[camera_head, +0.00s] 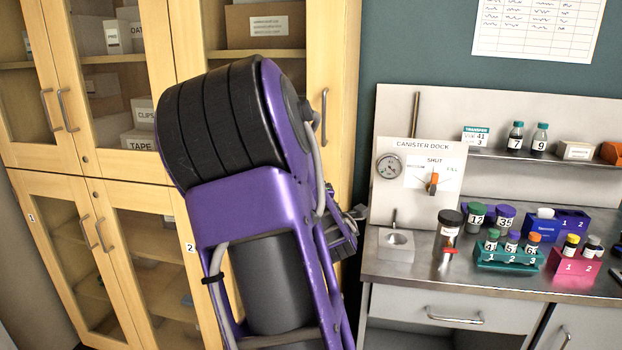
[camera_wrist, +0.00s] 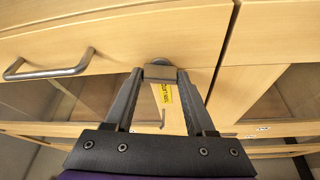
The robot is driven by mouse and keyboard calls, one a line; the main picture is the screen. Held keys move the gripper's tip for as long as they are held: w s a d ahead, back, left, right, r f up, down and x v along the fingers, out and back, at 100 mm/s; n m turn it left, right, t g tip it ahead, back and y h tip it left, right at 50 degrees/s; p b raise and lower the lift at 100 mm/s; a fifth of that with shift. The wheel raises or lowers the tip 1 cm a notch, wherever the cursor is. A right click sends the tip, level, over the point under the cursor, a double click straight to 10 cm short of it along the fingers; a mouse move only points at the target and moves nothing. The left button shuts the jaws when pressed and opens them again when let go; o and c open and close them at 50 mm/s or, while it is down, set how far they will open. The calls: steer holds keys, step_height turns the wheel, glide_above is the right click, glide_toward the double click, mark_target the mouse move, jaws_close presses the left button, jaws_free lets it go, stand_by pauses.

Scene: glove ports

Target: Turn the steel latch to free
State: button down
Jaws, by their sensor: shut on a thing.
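The steel latch (camera_wrist: 160,71) shows in the wrist view as a short grey bar in front of a round grey base on the pale wooden cabinet front. My gripper (camera_wrist: 160,75) has one finger on each side of the bar and is shut on it. The fingertips cover the bar's two ends, so its exact angle is hard to read. A yellow label (camera_wrist: 163,93) with dark print, partly seen between the fingers, is just below it. In the head view my purple arm hides the latch and most of the gripper.
A metal bar handle (camera_wrist: 50,66) is on the wooden front to the left of my gripper. Glass-fronted wooden cabinets (camera_head: 155,190) stand behind my arm. To the right is a steel counter (camera_head: 400,268) with a canister dock (camera_head: 420,150), bottles and racks.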

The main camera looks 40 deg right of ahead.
steer(key=shift+r+n+g+p, duration=0.15)
steer(key=shift+n+g+p, duration=0.3)
steer(key=shift+n, duration=0.65)
steer(key=shift+c, duration=1.2)
jaws_free()
